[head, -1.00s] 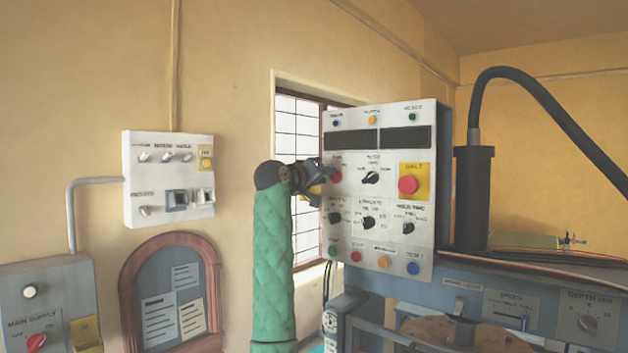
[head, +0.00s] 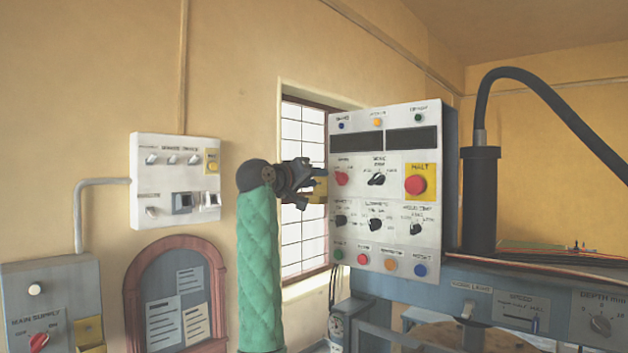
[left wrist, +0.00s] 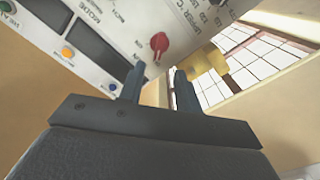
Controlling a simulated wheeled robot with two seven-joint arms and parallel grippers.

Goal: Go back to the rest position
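My left gripper (head: 320,182) is raised at the left edge of the press control panel (head: 350,200), in front of the window. Its arm has a green quilted sleeve. In the left wrist view, its two fingers (left wrist: 158,88) stand apart with nothing between them. The panel's red knob (left wrist: 159,42) lies just beyond the fingertips there, and it also shows in the head view (head: 341,179), clear of the gripper. My right gripper is in neither view.
A white switch box (head: 145,205) and a grey main supply box (head: 50,275) are on the wall at left, with a framed notice board (head: 135,290) below. The press bed (head: 460,275) and a black cylinder (head: 480,200) stand at right. Air left of the panel is free.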

